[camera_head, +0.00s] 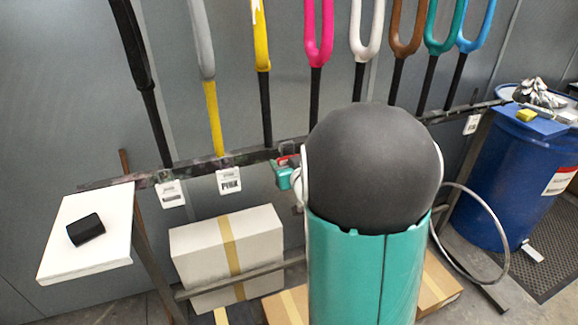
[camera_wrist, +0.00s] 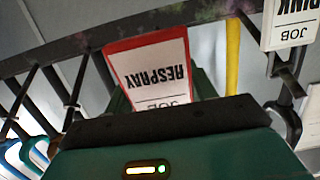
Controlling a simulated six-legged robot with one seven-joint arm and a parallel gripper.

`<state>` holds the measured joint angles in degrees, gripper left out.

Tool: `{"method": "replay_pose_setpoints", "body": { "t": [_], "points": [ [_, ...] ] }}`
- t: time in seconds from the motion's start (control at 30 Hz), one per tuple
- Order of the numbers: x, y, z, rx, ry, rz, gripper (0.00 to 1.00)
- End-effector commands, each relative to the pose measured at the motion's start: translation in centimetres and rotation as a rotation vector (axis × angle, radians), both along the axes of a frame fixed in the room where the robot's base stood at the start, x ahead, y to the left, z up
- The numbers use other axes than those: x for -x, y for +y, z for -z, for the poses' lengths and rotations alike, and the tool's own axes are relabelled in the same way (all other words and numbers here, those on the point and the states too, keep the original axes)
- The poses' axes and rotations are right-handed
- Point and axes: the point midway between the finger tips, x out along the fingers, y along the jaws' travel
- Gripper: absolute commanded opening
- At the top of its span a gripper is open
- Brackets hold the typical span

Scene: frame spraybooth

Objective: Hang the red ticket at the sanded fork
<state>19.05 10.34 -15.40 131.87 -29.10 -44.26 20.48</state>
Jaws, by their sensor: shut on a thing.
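My gripper (camera_head: 284,176) is shut on the red ticket (camera_head: 287,160), in front of the rail (camera_head: 262,155). In the wrist view the ticket (camera_wrist: 150,70) is a white card with a red border, reading RESPRAY JOB upside down. Its lower part is hidden behind the gripper's dark edge. Several forks hang in a row above the rail. A grey fork (camera_head: 203,40) has a yellow steerer, and a yellow fork (camera_head: 261,40) shows a pale patch near the top. I cannot tell for sure which is sanded. A hook (camera_head: 290,147) shows on the rail behind my gripper.
White tags hang left of my gripper, one (camera_head: 229,181) reading PINK, another (camera_head: 170,194) farther left. A white shelf (camera_head: 60,250) holds a black block (camera_head: 86,230). A taped box (camera_head: 195,250) stands below. A blue drum (camera_head: 500,190) stands right.

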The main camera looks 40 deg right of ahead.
Motion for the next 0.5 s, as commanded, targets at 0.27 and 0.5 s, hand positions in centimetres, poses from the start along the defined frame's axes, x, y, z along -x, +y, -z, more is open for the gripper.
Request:
{"method": "replay_pose_setpoints", "body": {
  "t": [0.27, 0.5],
  "points": [
    [-1.5, -0.4, 0.2, 0.0, 0.0, 0.001, 0.34],
    [-2.6, -0.7, 0.6, -0.001, 0.001, 0.001, 0.34]
  ]
}}
